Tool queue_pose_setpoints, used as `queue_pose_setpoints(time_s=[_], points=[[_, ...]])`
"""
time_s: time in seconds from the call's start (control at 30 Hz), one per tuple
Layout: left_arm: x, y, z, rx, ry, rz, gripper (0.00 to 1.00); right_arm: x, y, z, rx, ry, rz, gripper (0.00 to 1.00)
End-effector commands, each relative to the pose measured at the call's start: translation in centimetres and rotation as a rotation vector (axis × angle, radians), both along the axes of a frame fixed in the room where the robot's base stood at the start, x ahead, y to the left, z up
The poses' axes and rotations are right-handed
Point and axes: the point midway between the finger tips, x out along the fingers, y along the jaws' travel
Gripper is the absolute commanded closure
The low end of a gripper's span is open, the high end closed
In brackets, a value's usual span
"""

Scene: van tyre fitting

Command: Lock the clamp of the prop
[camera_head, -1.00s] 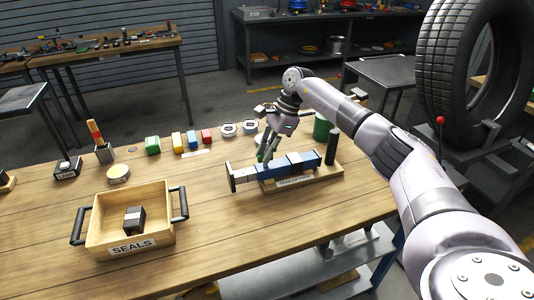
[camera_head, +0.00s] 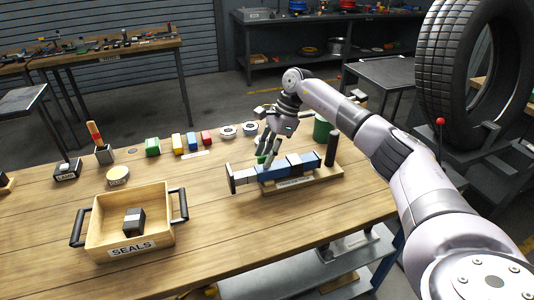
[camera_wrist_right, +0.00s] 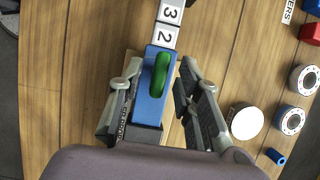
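The prop (camera_head: 275,171) is a blue bar lying along a labelled wooden board (camera_head: 325,178) on the bench. A pale inner section with a flat end plate (camera_head: 231,179) sticks out at its left. In the right wrist view this section carries the numbers 3 and 2 (camera_wrist_right: 165,27). The clamp is a blue collar (camera_wrist_right: 143,108) with a green lever (camera_wrist_right: 160,74) lying along it. My right gripper (camera_wrist_right: 158,88) is open, with one finger on each side of the collar. In the head view my right gripper (camera_head: 267,153) points down at the prop and partly hides the lever. My left gripper is not in view.
A dark upright post (camera_head: 331,148) and a green cylinder (camera_head: 321,127) stand close to the prop's right end. A wooden SEALS tray (camera_head: 98,215) with a dark block sits at front left. Coloured blocks and round discs (camera_head: 228,132) line the back. The front middle is clear.

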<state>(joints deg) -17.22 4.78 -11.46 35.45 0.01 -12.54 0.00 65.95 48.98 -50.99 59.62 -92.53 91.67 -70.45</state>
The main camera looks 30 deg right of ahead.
Motion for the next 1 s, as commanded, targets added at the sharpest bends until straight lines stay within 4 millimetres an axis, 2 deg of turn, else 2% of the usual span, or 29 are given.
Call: queue_pose_setpoints(time_s=[0.17, 0.4, 0.6, 0.8, 1.0], points=[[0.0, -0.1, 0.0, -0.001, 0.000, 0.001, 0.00, -0.1, -0.8, 2.0, 0.000, -0.005, -0.002, 0.68], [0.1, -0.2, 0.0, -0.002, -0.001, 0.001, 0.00, -0.6, -2.7, 6.8, 0.001, -0.005, -0.003, 0.68], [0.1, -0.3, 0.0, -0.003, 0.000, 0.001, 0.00, -0.9, -3.9, 9.8, 0.000, -0.003, -0.002, 0.68], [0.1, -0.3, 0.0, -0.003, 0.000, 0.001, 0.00, -1.1, -4.4, 11.0, 0.000, -0.002, -0.001, 0.68], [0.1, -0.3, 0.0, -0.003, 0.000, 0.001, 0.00, -1.1, -4.5, 11.0, 0.000, -0.001, 0.000, 0.68]])
